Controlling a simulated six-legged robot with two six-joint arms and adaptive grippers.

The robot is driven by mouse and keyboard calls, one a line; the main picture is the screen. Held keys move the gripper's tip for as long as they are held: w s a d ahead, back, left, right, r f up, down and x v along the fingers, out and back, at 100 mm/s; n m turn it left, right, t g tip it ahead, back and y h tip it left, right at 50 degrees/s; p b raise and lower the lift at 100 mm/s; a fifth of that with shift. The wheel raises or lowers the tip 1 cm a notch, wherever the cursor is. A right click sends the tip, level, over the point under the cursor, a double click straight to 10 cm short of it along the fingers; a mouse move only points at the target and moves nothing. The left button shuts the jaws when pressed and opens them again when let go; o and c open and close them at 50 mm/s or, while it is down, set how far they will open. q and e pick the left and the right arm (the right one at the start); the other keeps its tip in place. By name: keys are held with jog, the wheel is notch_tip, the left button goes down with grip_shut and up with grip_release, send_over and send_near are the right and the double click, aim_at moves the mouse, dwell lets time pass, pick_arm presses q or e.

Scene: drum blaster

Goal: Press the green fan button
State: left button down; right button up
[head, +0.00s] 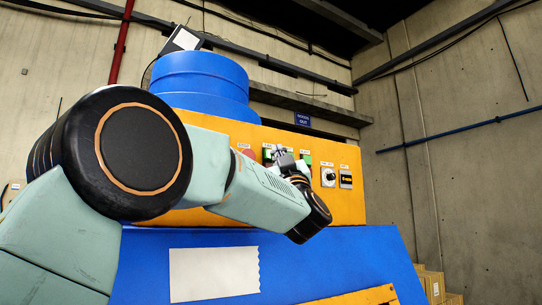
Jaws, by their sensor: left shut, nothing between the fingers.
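The orange control panel (350,208) faces me on the blue drum blaster (350,255). It carries a row of controls with small labels too small to read. One green button (306,158) shows just right of my left gripper. Another green patch (267,154) shows just left of it, partly covered. I cannot tell which is the fan button. My left gripper (279,151) is shut and empty, in front of the button row. I cannot tell whether its tips touch anything. My left wrist hides part of the panel below. My right gripper is out of view.
A red round button (250,154) is left of the gripper. A dial (328,176) and a black switch plate (346,179) are to its right. A blue drum (203,80) stands above the panel. Boxes (434,286) lie at the lower right by the concrete wall.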

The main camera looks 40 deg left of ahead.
pick_arm(q)
jog(key=shift+d, duration=0.1)
jog(key=d, duration=0.1)
jog(key=s+d+b, duration=0.1)
jog(key=d, duration=0.1)
jog(key=s+d, duration=0.1)
jog(key=shift+d, duration=0.15)
jog(key=shift+w, duration=0.15)
dwell(0.7)
jog(key=shift+f, duration=0.1)
